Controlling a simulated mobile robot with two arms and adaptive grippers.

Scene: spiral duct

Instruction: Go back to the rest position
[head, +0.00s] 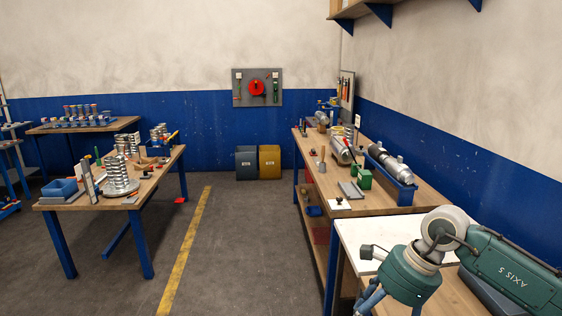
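A green arm-like unit (510,272) marked "AXIS 5" reaches in from the right edge over the near end of the right workbench (425,193). It has a pale round joint and a green cylindrical end (411,275) angled down to the left. Blue-grey parts below it are cut off by the bottom edge.
The left workbench (60,204) carries a stack of metal rings (118,177) and a blue box (59,188). A grey bin (247,163) and a yellow bin (269,162) stand at the back wall.

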